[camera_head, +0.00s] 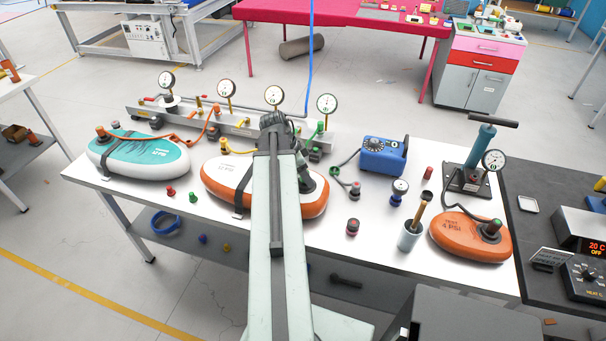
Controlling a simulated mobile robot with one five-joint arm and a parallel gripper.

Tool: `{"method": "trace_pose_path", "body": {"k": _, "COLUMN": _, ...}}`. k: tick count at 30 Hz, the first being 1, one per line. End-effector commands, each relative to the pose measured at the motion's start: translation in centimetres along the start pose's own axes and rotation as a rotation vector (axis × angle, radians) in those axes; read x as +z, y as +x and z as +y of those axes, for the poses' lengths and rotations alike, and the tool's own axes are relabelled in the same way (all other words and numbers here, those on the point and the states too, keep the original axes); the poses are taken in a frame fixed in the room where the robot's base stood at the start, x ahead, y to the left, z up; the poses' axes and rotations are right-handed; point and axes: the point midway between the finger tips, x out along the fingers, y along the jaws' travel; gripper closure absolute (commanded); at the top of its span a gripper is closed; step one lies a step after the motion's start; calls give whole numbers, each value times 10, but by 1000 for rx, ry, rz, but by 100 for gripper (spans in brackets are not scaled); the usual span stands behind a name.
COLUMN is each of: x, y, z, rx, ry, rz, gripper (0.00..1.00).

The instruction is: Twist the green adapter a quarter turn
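A small green cap-like piece (193,196) stands on the white table left of the middle board. Another green fitting (320,127) sits on the manifold rail below the rightmost gauge. I cannot tell which of these is the green adapter, or whether it is hidden by my arm. My arm covers much of that board. The fingers are too small and dark to show whether they are open or shut.
A teal board (140,158) lies left, an orange board (470,236) right. A metal manifold (240,124) with several gauges runs behind. A blue box (384,155), a cup (409,237), a hand pump (480,150) and small fittings stand right of my arm.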

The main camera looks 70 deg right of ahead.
Motion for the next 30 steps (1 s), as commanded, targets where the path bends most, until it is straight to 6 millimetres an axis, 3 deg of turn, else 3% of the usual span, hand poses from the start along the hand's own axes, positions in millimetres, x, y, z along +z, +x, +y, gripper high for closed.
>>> {"method": "trace_pose_path", "body": {"k": 3, "x": -1, "y": -2, "z": 0, "rx": 0, "ry": 0, "rz": 0, "gripper": 45}}
{"method": "trace_pose_path", "body": {"k": 5, "x": -1, "y": -2, "z": 0, "rx": 0, "ry": 0, "rz": 0, "gripper": 59}}
{"method": "trace_pose_path", "body": {"k": 9, "x": -1, "y": -2, "z": 0, "rx": 0, "ry": 1, "rz": 0, "gripper": 98}}
{"method": "trace_pose_path", "body": {"k": 10, "x": -1, "y": -2, "z": 0, "rx": 0, "ry": 1, "rz": 0, "gripper": 100}}
{"method": "trace_pose_path", "body": {"k": 11, "x": -1, "y": -1, "z": 0, "rx": 0, "ry": 1, "rz": 0, "gripper": 100}}
{"method": "trace_pose_path", "body": {"k": 12, "x": -1, "y": -1, "z": 0, "rx": 0, "ry": 1, "rz": 0, "gripper": 82}}
{"method": "trace_pose_path", "body": {"k": 14, "x": -1, "y": -1, "z": 0, "rx": 0, "ry": 1, "rz": 0, "gripper": 99}}
{"method": "trace_pose_path", "body": {"k": 15, "x": -1, "y": -1, "z": 0, "rx": 0, "ry": 1, "rz": 0, "gripper": 100}}
{"method": "trace_pose_path", "body": {"k": 18, "x": -1, "y": -1, "z": 2, "rx": -22, "ry": -49, "rz": 0, "gripper": 100}}
{"method": "trace_pose_path", "body": {"k": 24, "x": 0, "y": -2, "z": 2, "rx": -143, "ry": -339, "rz": -1, "gripper": 100}}
{"method": "trace_pose_path", "body": {"k": 30, "x": -1, "y": -1, "z": 0, "rx": -169, "ry": -405, "rz": 0, "gripper": 100}}
